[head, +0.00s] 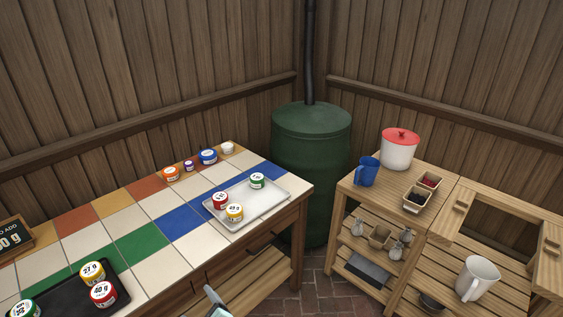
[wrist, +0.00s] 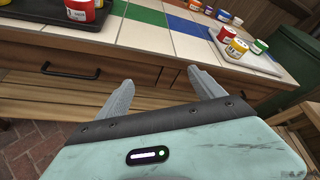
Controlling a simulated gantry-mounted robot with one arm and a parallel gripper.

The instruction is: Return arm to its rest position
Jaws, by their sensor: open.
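My gripper (wrist: 160,92) is open in the wrist view, its two grey fingers apart with nothing between them. It is in front of the tiled table's wooden drawer front, below the tabletop. In the head view only a small part of my gripper (head: 215,302) shows at the bottom edge, near the table's front edge. The tiled table (head: 128,213) carries a white tray (head: 262,211) with a red, a yellow and a green jar. A black tray (head: 62,297) with several labelled jars is at the lower left.
Several jars stand along the table's back edge, including a blue jar (head: 208,157). A green barrel (head: 310,150) stands in the corner. A wooden bench (head: 425,215) at right holds a blue mug (head: 367,171), a red-lidded pot (head: 399,150) and a white pitcher (head: 477,279). Brick floor (head: 315,290) is free between them.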

